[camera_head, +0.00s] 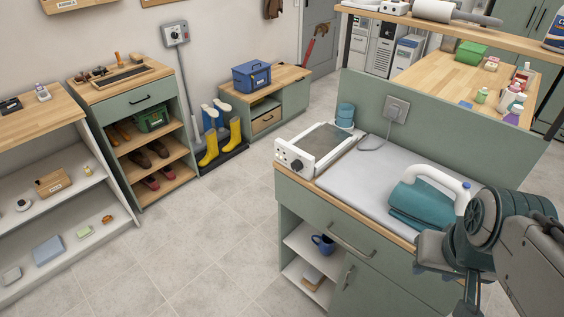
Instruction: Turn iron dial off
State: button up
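A white box-shaped unit (316,150) with a grey top panel sits at the left end of the worktop. A black dial (297,164) shows on its front left face; its setting is too small to read. My gripper (468,295) is at the lower right, in front of the counter and well apart from the dial. Its fingers are partly hidden and cut off by the frame edge, so their opening is unclear.
A wall socket (396,108) with a grey cord is on the green back panel (440,128). Teal rolls (345,114) stand behind the white unit. Drawer handles (350,239) project from the counter front. The tiled floor (200,235) left of the counter is clear.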

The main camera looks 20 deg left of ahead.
aim_at(297, 166)
jog(key=u, duration=1.95)
jog(key=k, duration=0.75)
jog(key=z, duration=0.75)
jog(key=i, duration=0.95)
jog(key=k, duration=0.45)
jog(key=u, duration=0.6)
jog(key=i, duration=0.7)
jog(key=z, duration=0.8)
